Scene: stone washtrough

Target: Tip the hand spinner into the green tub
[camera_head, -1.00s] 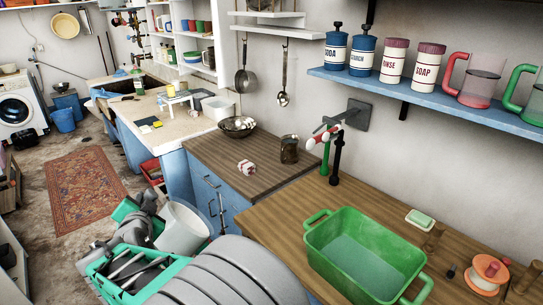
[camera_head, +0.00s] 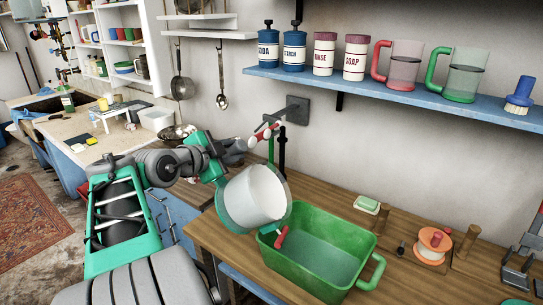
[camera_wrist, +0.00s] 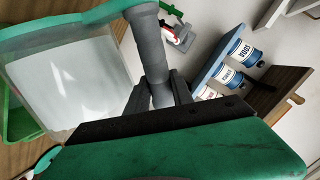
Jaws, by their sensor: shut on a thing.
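The hand spinner (camera_head: 262,192) is a white drum in a clear casing with a teal rim. It is held tilted above the counter, at the left end of the green tub (camera_head: 366,284). A small red grip (camera_head: 281,237) shows below it, in front of the tub's inside. My gripper (camera_head: 217,166) is shut on the spinner's grey handle; the wrist view shows the handle (camera_wrist: 150,50) between the fingers (camera_wrist: 160,95) and the drum (camera_wrist: 70,85) at the left. The tub holds a flat greenish layer like water. The spinner hides the tub's left corner. No pouring liquid is visible.
A wall tap (camera_head: 268,130) is behind the spinner. The blue shelf (camera_head: 430,98) above carries canisters and jugs.

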